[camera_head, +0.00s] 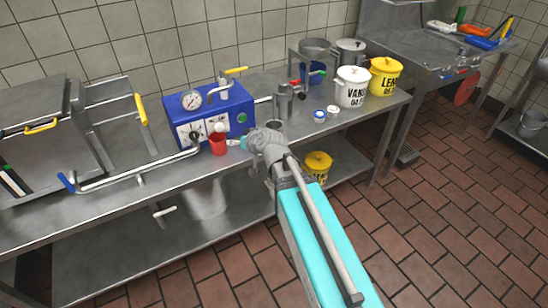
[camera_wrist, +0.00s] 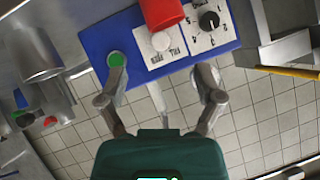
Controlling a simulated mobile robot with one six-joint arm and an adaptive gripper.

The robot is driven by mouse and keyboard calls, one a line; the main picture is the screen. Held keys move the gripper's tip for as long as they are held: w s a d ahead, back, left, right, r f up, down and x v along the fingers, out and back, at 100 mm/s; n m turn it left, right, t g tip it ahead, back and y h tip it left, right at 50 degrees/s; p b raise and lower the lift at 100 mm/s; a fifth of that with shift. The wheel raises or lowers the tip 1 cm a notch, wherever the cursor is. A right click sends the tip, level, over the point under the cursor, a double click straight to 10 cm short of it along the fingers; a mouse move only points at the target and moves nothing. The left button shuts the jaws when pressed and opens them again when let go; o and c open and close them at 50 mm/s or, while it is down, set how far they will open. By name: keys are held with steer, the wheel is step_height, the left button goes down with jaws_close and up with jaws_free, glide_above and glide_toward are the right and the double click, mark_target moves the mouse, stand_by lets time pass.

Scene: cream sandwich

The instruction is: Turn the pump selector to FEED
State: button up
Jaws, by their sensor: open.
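The blue pump box (camera_head: 241,103) stands on the steel bench against the wall. Its front has a white-knobbed selector (camera_head: 219,127) on a white plate and a black numbered dial (camera_head: 195,134). The wrist view shows the selector knob (camera_wrist: 161,41) from close up and upside down, with lettering beside it too small to read surely. My gripper (camera_wrist: 160,72) is open and empty, its fingers spread on either side of the knob's line and apart from it. The left finger's tip overlaps the green button (camera_wrist: 116,60).
A steel pipe (camera_head: 140,172) with a blue-tipped handle runs along the bench on the left. White (camera_head: 351,88) and yellow (camera_head: 385,76) pots stand at the right.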

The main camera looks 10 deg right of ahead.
steer(key=s+d+r+g+h+p, duration=0.1)
steer(key=s+d+g+h+p, duration=0.1)
steer(key=s+d+g+p, duration=0.2)
steer(key=s+d+r+g+h+p, duration=0.1)
steer(key=s+d+g+p, duration=0.3)
steer(key=s, duration=0.6)
steer(key=shift+d+m+g+h+p, duration=0.15)
steer(key=shift+m+g+h+p, duration=0.15)
steer(key=shift+h+p, duration=0.5)
steer(key=shift+m+g+h, duration=0.3)
steer(key=shift+g+h, duration=0.2)
steer(key=shift+g, duration=0.3)
steer(key=shift+s+d+f, duration=0.1)
steer(key=shift+s+d, duration=0.5)
steer(key=shift+s, duration=0.2)
steer(key=shift+s+d+f, duration=0.1)
steer(key=shift+s+d, duration=0.5)
steer(key=shift+s, duration=0.2)
steer(key=c, duration=0.3)
steer(key=shift+c, duration=0.5)
